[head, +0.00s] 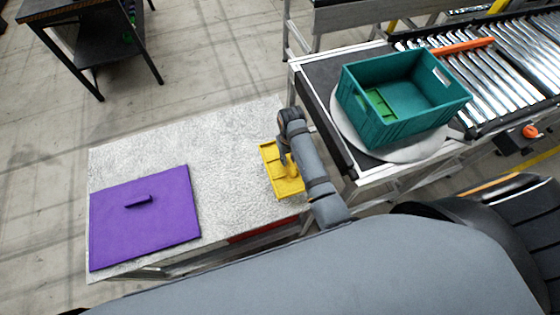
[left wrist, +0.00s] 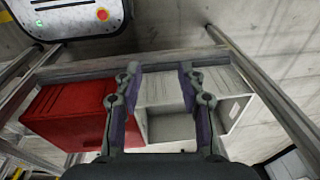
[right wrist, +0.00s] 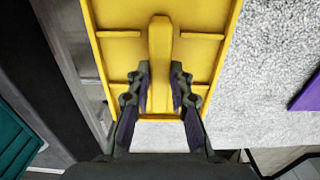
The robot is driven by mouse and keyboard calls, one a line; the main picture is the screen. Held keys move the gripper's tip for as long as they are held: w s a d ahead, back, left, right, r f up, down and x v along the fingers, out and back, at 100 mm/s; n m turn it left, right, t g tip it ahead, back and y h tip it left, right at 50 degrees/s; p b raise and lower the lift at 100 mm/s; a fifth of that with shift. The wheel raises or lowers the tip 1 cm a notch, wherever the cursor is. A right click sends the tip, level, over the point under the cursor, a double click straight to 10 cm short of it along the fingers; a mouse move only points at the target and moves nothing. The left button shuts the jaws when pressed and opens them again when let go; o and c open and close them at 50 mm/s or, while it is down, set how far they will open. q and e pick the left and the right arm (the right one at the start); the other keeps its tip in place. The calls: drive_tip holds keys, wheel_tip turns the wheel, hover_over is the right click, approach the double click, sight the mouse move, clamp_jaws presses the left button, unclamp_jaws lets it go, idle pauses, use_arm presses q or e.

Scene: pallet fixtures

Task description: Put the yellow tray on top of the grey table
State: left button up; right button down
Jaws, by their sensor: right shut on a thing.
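The yellow tray (head: 268,158) is at the right edge of the grey speckled table (head: 190,140) in the head view. It fills the upper middle of the right wrist view (right wrist: 205,60). My right gripper (right wrist: 160,75) is shut on the tray's raised central ridge, and its arm hides part of the tray in the head view. Whether the tray touches the table or hangs just above it I cannot tell. My left gripper (left wrist: 157,72) shows only in the left wrist view; its fingers are apart with nothing between them.
A purple panel with a small handle (head: 160,220) lies on the table's left part. The middle of the table is bare. A green crate (head: 400,123) stands on the station at right, before a roller conveyor (head: 500,70). A red box (left wrist: 70,115) and a pale box (left wrist: 215,90) show in the left wrist view.

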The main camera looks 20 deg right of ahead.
drive_tip(key=f, duration=0.1)
drive_tip(key=w+f, duration=0.1)
drive_tip(key=w+a+f, duration=0.1)
drive_tip(key=f, duration=0.1)
drive_tip(key=shift+w+b, duration=0.25)
drive_tip(key=shift+b, duration=0.1)
drive_tip(key=shift+a, duration=0.1)
drive_tip(key=shift+w+a+f, duration=0.1)
drive_tip(key=shift+w+f, duration=0.15)
drive_tip(key=shift+f, duration=0.1)
wheel_tip(320, 180, down, 3)
drive_tip(key=b, duration=0.4)
drive_tip(key=shift+f, duration=0.2)
drive_tip(key=shift+r, duration=0.2)
drive_tip(key=c, duration=1.2)
unclamp_jaws()
drive_tip(key=shift+f, duration=0.1)
use_arm(q)
drive_tip(key=f, duration=0.2)
drive_tip(key=s+f, duration=0.1)
drive_tip(key=f, duration=0.1)
drive_tip(key=shift+s+f, duration=0.15)
drive_tip(key=shift+s, duration=0.05)
